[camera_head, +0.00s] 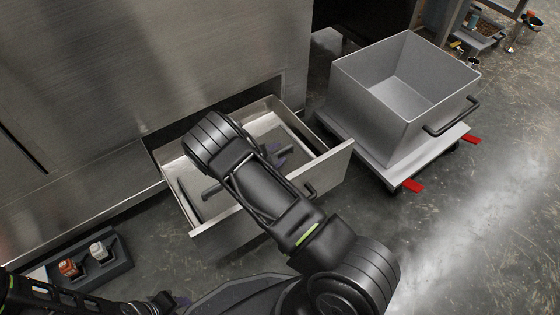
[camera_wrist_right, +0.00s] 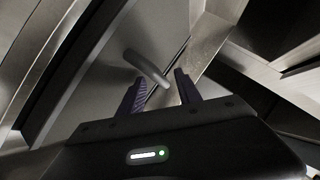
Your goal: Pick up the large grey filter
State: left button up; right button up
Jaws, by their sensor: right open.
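A grey rounded bar (camera_wrist_right: 147,68), which looks like the large grey filter, lies in the wrist view just beyond my right fingertips, slanting across the gap. I cannot tell whether a finger touches it. My right gripper (camera_wrist_right: 161,85) is open, with a purple finger on each side. In the head view my right gripper (camera_head: 276,155) is down in the open drawer (camera_head: 235,232), largely hidden behind my forearm. A small dark grey piece (camera_head: 211,191) shows in the drawer left of the arm; I cannot tell if it is the same bar. My left arm's end is at the bottom edge, its jaws unclear.
The drawer's walls enclose the right gripper. A large open grey bin (camera_head: 385,115) stands on a wheeled platform (camera_head: 425,155) with red pedals to the right. A dark tray (camera_head: 115,268) with small bottles sits on the floor at lower left. A steel cabinet (camera_head: 150,60) rises behind.

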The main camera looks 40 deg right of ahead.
jog(key=shift+c, duration=0.5)
grip_shut()
dwell(1.2)
